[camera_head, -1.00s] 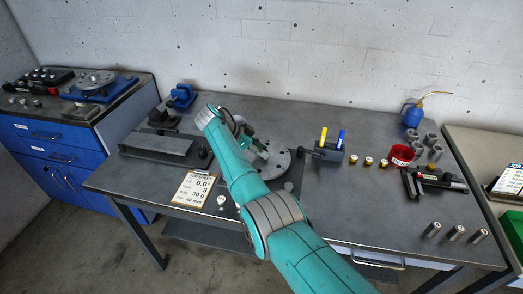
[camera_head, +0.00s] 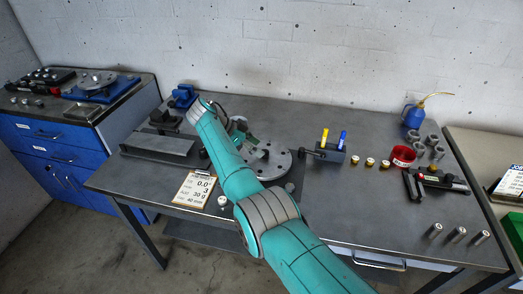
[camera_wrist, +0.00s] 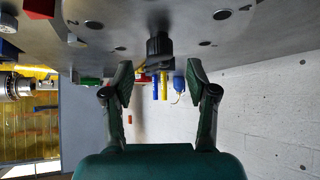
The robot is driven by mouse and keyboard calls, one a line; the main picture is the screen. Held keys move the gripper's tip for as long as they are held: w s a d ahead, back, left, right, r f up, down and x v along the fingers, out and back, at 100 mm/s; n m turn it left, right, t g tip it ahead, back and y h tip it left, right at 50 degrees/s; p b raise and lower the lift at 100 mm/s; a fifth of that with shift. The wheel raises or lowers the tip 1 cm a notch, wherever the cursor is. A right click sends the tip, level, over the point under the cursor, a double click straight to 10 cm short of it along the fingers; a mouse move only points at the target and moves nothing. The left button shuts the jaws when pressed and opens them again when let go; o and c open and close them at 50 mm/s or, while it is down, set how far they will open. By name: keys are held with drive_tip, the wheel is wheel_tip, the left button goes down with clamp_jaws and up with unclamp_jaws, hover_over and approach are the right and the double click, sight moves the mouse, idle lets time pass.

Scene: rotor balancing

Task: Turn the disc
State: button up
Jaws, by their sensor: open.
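The disc (camera_head: 266,161) is a grey round plate with holes, lying flat near the middle of the bench. In the wrist view its grey holed surface (camera_wrist: 180,22) fills the top. My gripper (camera_head: 247,137) is at the disc's back left edge, partly hidden by my arm. In the wrist view the two dark green fingers of my gripper (camera_wrist: 160,67) are spread wide with nothing held between them. A black block (camera_wrist: 159,46) shows between the fingertips, beyond them. I cannot tell whether a finger touches the disc.
A dark holder (camera_head: 328,154) with yellow and blue pens stands right of the disc. Brass weights (camera_head: 370,162) and a red ring (camera_head: 403,157) lie farther right. A card (camera_head: 194,188) lies front left. A long grey block (camera_head: 158,145) is left.

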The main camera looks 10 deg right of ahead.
drive_tip(key=v, duration=0.8)
drive_tip(key=shift+a, duration=0.15)
